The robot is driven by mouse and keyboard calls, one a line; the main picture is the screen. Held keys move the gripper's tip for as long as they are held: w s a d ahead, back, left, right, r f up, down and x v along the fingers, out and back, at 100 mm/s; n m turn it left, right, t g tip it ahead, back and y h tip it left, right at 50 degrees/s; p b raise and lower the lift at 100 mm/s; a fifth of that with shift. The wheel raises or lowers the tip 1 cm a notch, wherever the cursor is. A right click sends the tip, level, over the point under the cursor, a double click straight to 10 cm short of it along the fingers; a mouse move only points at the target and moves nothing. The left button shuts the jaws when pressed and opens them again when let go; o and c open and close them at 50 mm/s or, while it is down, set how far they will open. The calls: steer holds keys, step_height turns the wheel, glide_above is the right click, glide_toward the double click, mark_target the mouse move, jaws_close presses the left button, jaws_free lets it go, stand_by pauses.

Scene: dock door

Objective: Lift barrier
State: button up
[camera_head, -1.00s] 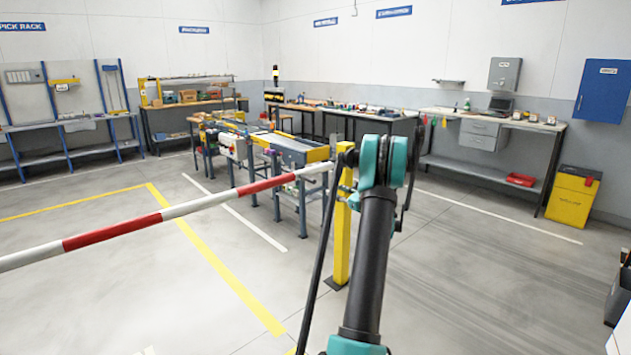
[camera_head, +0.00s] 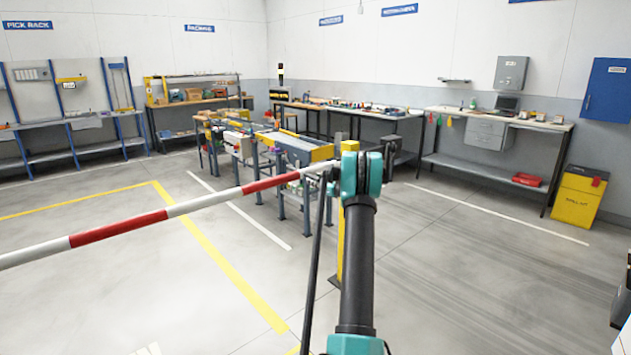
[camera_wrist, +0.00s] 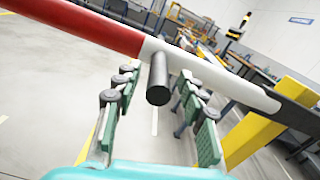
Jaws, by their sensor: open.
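The barrier is a red and white striped boom (camera_head: 160,214) that slopes across the left of the head view up to a yellow post (camera_head: 345,155). In the wrist view the boom (camera_wrist: 90,25) crosses the top of the picture, and the yellow post (camera_wrist: 265,125) stands at right. A short dark round handle (camera_wrist: 158,85) sticks out from a white stretch of the boom towards me. My gripper (camera_wrist: 157,78) is open, with one finger on each side of the handle. In the head view my arm hides my gripper.
A conveyor table (camera_head: 300,150) stands behind the post. A yellow bin (camera_head: 578,198) stands at far right. The grey floor in front is clear, with yellow and white lines.

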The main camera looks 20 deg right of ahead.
steer(key=shift+w+a, duration=0.25)
steer(key=shift+w, duration=0.25)
jaws_close()
